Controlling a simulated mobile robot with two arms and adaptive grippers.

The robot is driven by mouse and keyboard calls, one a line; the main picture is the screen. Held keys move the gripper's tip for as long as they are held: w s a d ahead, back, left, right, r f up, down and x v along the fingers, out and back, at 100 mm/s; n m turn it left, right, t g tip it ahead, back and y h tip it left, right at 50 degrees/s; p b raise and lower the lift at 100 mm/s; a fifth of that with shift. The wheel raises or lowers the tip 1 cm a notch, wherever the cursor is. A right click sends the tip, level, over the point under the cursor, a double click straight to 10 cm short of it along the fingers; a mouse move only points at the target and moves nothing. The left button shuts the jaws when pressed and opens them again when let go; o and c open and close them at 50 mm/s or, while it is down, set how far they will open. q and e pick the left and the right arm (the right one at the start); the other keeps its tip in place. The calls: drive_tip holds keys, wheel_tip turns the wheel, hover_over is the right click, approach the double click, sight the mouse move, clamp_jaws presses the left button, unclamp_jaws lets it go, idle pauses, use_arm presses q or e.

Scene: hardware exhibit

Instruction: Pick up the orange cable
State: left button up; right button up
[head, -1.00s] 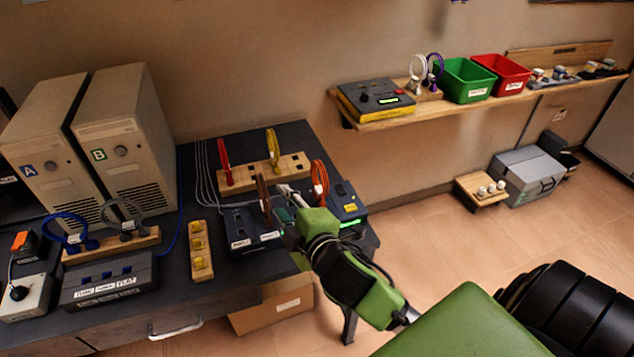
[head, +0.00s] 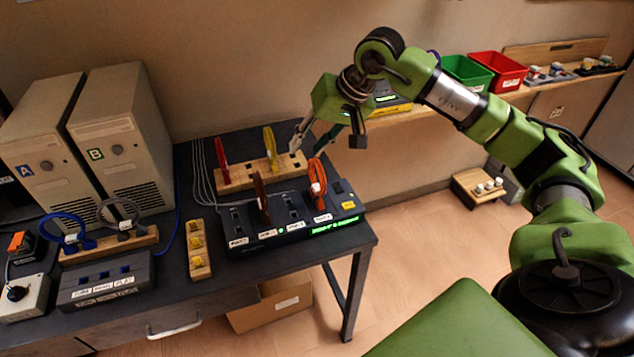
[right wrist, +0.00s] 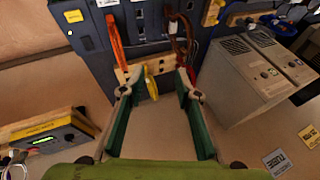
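The orange cable (head: 318,185) is an upright loop standing in a port at the right of the black port box (head: 345,209). In the right wrist view the orange cable (right wrist: 117,45) is at upper left, beside the left finger's tip and outside the fingers. My right gripper (head: 306,147) is above and behind the port box, over the right end of the wooden holder. In the right wrist view my right gripper (right wrist: 160,93) is open and empty, with the yellow cable (right wrist: 151,82) showing in the gap beyond the fingertips. My left gripper is not in view.
A brown cable (head: 262,196) stands in the port box, left of the orange one. Red (head: 222,158) and yellow cables stand in the wooden holder (head: 240,178) behind. Two computer towers (head: 125,135) stand at left. A wall shelf (head: 395,116) is behind my right arm.

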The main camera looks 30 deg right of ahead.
drive_tip(key=h, duration=0.2)
approach(317, 161)
drive_tip(key=p+x, duration=0.5)
drive_tip(key=x, duration=0.5)
drive_tip(key=shift+w+f, duration=0.25)
drive_tip(key=shift+f, duration=0.1)
drive_tip(key=shift+w+f, duration=0.1)
drive_tip(key=shift+f, duration=0.15)
clamp_jaws()
